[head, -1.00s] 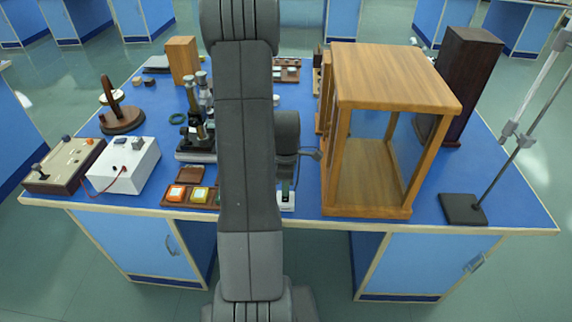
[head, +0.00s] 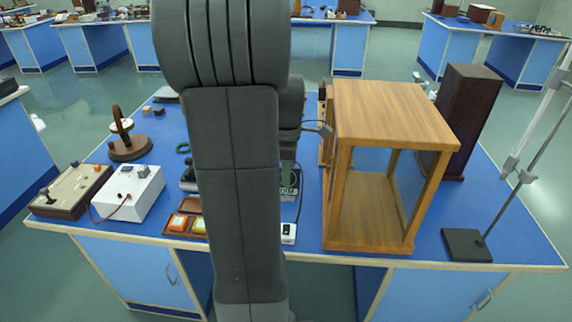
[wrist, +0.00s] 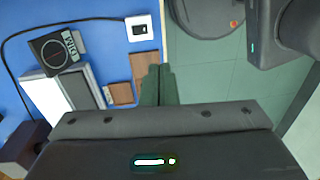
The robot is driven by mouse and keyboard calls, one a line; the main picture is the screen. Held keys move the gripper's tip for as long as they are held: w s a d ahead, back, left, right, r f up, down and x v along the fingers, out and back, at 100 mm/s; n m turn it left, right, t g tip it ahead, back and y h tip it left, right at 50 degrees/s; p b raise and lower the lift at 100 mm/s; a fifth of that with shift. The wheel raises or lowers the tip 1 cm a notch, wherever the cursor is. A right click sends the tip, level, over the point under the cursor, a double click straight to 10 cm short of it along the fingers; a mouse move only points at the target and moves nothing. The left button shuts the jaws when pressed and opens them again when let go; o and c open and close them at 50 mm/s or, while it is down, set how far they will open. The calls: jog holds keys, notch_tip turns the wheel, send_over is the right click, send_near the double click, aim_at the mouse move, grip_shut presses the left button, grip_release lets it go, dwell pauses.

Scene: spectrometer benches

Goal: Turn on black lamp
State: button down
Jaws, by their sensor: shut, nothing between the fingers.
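A black lettered unit with a round ring (wrist: 60,50) lies on the blue bench in the wrist view; I cannot tell whether it is the black lamp or its base. Its lettering shows beside my arm in the head view (head: 289,191). A small white switch box (wrist: 139,27) with a dark spot has a black cord at its side; in the head view it is near the bench's front edge (head: 289,232). My gripper (wrist: 158,72) is shut and empty, with dark green fingers, to one side of the switch box. My arm hides much of the lamp area in the head view.
A wooden glass-sided case (head: 393,105) stands right of my arm. A white box (head: 133,192), a beige control box (head: 72,190) and a tray of coloured blocks (head: 178,222) are to the left. A stand base (head: 464,245) is at the right.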

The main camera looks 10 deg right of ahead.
jog(key=r, duration=0.3)
jog(key=shift+s+a+r, duration=0.1)
jog(key=shift+s+r, duration=0.15)
jog(key=shift+r, duration=0.15)
jog(key=shift+f, duration=0.1)
notch_tip(320, 180, down, 17)
jog(key=w+p, duration=0.1)
jog(key=w, duration=0.1)
jog(key=shift+d, duration=0.3)
dwell(0.4)
